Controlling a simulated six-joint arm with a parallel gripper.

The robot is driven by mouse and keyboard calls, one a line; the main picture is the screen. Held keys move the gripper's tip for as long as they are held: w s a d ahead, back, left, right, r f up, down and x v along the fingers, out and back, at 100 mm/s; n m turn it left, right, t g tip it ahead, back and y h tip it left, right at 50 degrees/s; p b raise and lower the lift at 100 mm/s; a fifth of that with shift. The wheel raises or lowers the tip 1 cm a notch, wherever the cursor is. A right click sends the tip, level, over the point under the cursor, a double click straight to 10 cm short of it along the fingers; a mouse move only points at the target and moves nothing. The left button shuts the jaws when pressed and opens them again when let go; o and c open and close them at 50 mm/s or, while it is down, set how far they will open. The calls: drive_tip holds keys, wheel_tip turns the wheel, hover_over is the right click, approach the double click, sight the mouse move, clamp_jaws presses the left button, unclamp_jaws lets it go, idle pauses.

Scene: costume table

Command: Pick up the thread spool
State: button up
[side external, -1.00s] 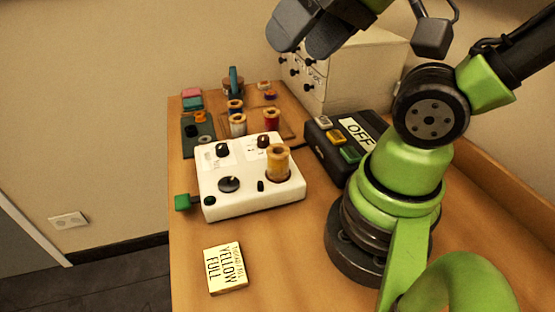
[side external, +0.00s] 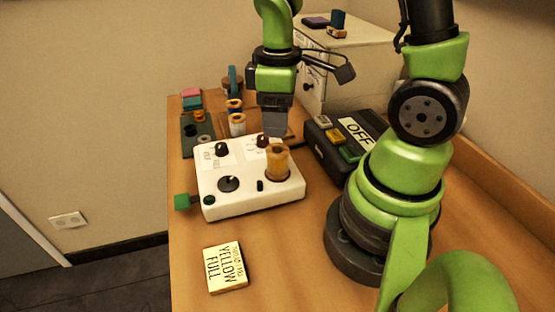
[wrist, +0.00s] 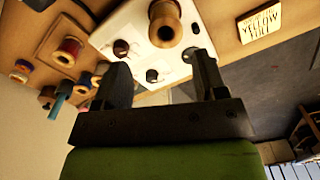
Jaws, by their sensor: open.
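A yellow thread spool (side external: 278,161) with wooden ends stands upright on the white control box (side external: 240,205). It also shows in the wrist view (wrist: 165,23), at the top middle. My gripper (side external: 272,130) points down above the back of the box, just behind and above the yellow spool in the side view. In the wrist view my gripper (wrist: 160,70) has its two fingers spread, with nothing between them. A red spool (wrist: 67,50) shows in the wrist view.
A black box with an OFF label (side external: 362,132) and coloured buttons stands right of the white box. A "YELLOW FULL" card (side external: 228,268) lies in front. A pale cabinet (side external: 345,65) stands behind. Knobs rise from the white box.

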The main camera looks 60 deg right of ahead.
sight(277, 157)
drive_tip(key=shift+a+f, duration=0.15)
drive_tip(key=shift+f, duration=4.65)
drive_tip(key=c, duration=0.8)
